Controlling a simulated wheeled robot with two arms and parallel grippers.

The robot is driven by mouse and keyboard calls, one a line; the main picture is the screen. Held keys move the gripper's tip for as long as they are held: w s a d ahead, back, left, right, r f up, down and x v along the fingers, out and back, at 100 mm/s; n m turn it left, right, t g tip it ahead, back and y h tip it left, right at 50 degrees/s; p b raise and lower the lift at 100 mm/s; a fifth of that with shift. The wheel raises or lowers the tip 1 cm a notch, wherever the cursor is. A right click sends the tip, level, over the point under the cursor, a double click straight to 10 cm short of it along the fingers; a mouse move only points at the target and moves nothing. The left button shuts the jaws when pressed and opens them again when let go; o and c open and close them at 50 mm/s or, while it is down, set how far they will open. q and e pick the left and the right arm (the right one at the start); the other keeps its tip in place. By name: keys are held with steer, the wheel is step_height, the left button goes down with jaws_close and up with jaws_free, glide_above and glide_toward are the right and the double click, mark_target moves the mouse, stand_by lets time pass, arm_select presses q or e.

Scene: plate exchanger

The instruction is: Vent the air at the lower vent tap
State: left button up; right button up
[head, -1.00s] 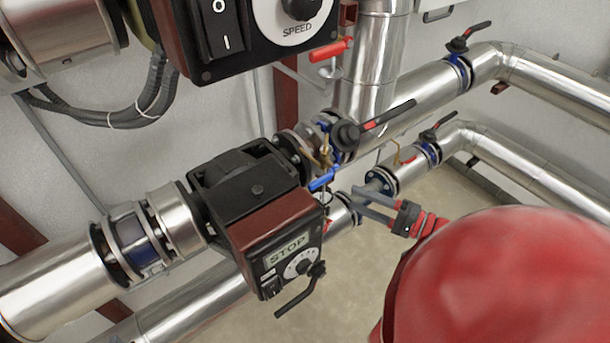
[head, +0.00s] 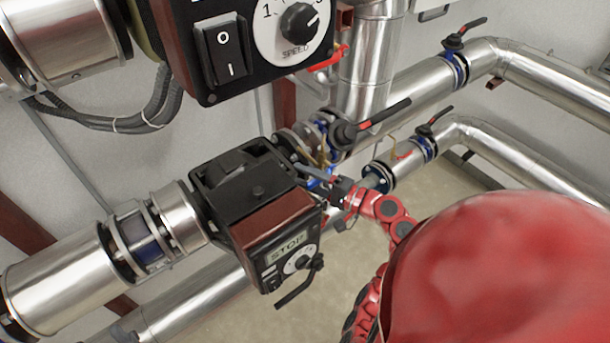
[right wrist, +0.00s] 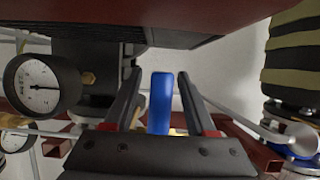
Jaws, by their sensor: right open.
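The lower vent tap's blue lever (right wrist: 161,102) stands upright between the two fingers of my right gripper (right wrist: 160,88) in the right wrist view. The fingers are open, with a gap on both sides of the lever. In the head view my right gripper (head: 312,177) reaches in beside the lower pump (head: 262,215), at its right rear. Only part of the blue lever (head: 319,184) shows there, partly hidden by the fingers. The brass tap body (head: 320,157) is just behind. My left gripper is not in view.
The upper pump box (head: 245,55) hangs above left, and a red lever (head: 328,60) is beside it. A black-handled valve (head: 372,122) is close behind my gripper. In the right wrist view a pressure gauge (right wrist: 42,87) is at left and a dark housing (right wrist: 130,22) overhead.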

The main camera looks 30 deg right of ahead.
steer(key=shift+c, duration=0.3)
jaws_close()
stand_by(1.1)
